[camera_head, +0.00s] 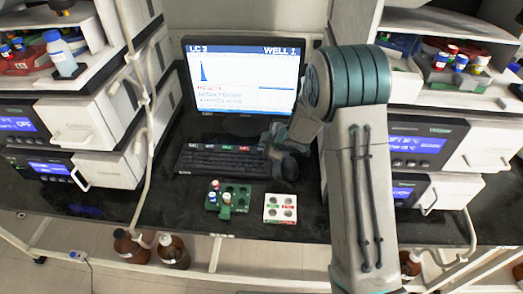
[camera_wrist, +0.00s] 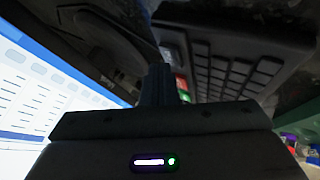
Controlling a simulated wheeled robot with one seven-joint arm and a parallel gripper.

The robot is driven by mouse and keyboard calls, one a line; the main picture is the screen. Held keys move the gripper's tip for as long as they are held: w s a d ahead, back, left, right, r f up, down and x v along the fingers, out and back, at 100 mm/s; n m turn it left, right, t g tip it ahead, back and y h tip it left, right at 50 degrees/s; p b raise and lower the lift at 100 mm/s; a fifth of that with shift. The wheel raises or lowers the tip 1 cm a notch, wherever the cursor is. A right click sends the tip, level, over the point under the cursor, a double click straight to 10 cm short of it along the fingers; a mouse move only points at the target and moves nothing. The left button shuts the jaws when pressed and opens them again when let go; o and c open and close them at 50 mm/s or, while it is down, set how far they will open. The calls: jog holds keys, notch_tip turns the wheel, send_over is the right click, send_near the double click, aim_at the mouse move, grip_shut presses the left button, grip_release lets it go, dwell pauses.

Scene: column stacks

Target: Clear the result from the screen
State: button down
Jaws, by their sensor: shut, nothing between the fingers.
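The screen (camera_head: 240,78) stands at the back of the bench and is lit. My gripper (camera_wrist: 158,75) is shut and empty, close to these coloured keys (camera_wrist: 182,90). In the head view its tips are partly hidden by my arm, near the keyboard's back right corner.
A green rack (camera_head: 238,194) with several capped vials and a white rack (camera_head: 280,216) lie in front of the keyboard. Instrument stacks (camera_head: 100,130) stand on both sides. Brown bottles (camera_head: 173,252) stand below the bench.

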jog(key=shift+f+b, duration=0.35)
jog(key=shift+f, duration=0.05)
dwell(0.6)
dwell(0.3)
jog(key=shift+r+p, duration=0.85)
notch_tip(320, 180, up, 5)
jog(key=p, duration=0.4)
jog(key=shift+r+p, duration=0.1)
jog(key=shift+p, duration=0.3)
